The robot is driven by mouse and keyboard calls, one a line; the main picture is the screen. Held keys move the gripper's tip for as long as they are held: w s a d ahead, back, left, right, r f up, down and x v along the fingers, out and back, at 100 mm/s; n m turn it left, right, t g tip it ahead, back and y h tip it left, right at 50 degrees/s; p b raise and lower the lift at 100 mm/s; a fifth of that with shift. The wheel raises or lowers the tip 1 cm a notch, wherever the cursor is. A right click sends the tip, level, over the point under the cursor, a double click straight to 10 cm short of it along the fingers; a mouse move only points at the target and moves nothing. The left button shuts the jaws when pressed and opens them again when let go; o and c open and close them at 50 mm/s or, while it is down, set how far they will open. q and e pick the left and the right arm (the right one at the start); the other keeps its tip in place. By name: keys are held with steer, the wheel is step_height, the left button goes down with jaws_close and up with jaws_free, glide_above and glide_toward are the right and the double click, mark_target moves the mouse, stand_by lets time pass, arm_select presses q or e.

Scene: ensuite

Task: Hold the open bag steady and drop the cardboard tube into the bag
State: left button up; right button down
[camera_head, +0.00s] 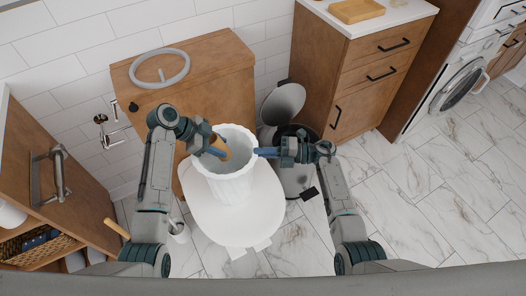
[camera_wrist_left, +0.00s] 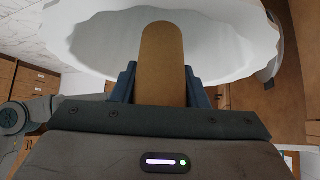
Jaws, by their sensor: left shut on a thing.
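The white bag (camera_head: 228,187) stands upright and open on the white toilet lid (camera_head: 243,227). The brown cardboard tube (camera_head: 226,144) is in my left gripper (camera_head: 219,151), which is shut on it at the bag's mouth. The left wrist view shows the tube (camera_wrist_left: 162,62) between the blue fingers, its far end over the bag's pale opening (camera_wrist_left: 215,45). My right gripper (camera_head: 258,152) is at the bag's right rim, its blue fingertips touching or very near it. Whether the rim is between them is too small to tell.
A wooden cabinet (camera_head: 215,62) with a grey ring (camera_head: 160,70) on top stands behind the toilet. A bin with a raised lid (camera_head: 283,103) is just right of the bag. A drawer cabinet (camera_head: 375,75) stands behind right. The marble floor at right is clear.

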arm_select(q)
steer(key=shift+f, duration=0.1)
steer(key=o, duration=1.1)
steer(key=v, duration=1.2)
steer(key=shift+d, duration=0.1)
